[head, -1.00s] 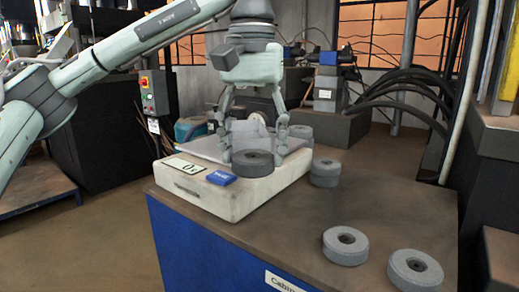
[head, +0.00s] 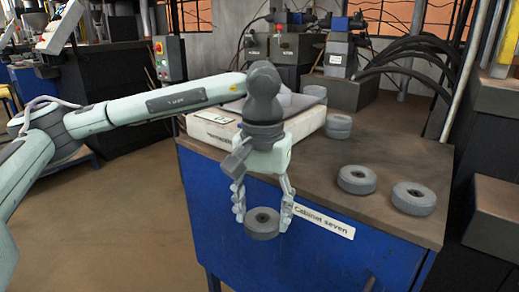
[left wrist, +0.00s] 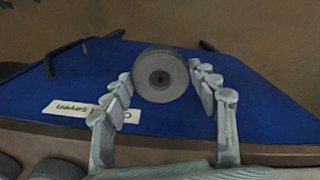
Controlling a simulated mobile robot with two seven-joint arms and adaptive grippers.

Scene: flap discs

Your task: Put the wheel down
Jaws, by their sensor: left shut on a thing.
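A grey wheel with a dark centre hole (head: 262,223) hangs between the fingertips of my left gripper (head: 262,212) in the head view. The gripper is shut on it and points down. In the head view they appear in front of the blue front of the cabinet (head: 330,235), near its label. The left wrist view shows the same wheel (left wrist: 160,76) between the fingers, with the blue cabinet front behind it. My right gripper is not seen.
Two wheels (head: 357,180) (head: 413,198) lie apart on the cabinet top (head: 310,160). A stack of wheels (head: 338,127) stands farther back beside the white scale (head: 215,130), which is partly hidden by my arm. Bare top lies left of the near wheels.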

